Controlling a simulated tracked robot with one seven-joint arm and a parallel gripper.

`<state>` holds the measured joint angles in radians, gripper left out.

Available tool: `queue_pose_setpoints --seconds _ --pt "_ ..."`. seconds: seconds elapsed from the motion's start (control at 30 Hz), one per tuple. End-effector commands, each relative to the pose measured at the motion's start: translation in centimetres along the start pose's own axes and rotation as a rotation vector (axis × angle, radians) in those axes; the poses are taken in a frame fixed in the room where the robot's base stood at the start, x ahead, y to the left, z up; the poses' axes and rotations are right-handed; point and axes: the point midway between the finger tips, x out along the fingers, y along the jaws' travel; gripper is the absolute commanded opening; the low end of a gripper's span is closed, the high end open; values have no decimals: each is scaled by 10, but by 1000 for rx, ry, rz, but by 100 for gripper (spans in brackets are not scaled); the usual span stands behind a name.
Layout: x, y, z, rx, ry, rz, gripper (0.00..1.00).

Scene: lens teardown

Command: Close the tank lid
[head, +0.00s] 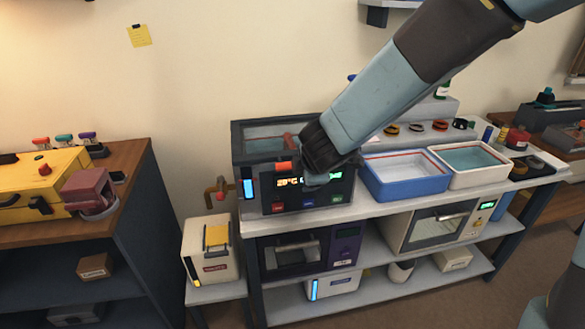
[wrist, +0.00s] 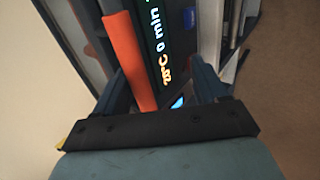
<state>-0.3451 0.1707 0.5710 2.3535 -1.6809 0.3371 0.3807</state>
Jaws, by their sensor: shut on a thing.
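The tank (head: 240,150) is a dark box with glassy upper sides and a lit front display. It stands at the left end of the white bench. An orange-red bar handle (head: 283,166) shows at its front, and it also shows in the wrist view (wrist: 130,60), lying between my fingers. My gripper (head: 312,178) is in front of the tank, shut on this handle; its fingers also frame the display in the wrist view (wrist: 160,88). My arm hides the tank's right part and much of its lid, so I cannot tell the lid's exact angle.
A blue tray (head: 372,187) and a white tray (head: 450,180) stand right of the tank. A pipe with a red tap (head: 222,188) is close on its left. A white box (head: 211,262) stands lower left.

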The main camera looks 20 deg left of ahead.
Motion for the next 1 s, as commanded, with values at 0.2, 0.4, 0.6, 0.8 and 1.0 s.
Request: queue_pose_setpoints --seconds 0.2,0.4,0.6,0.8,1.0 --pt "2 -8 -2 -6 6 -15 48" --pt "-10 -7 -3 -10 6 -12 49" --pt "-33 -6 -4 -8 6 -7 48" --pt "-53 -4 -3 -7 4 -3 48" --pt "-71 -3 -2 -5 2 -1 48"
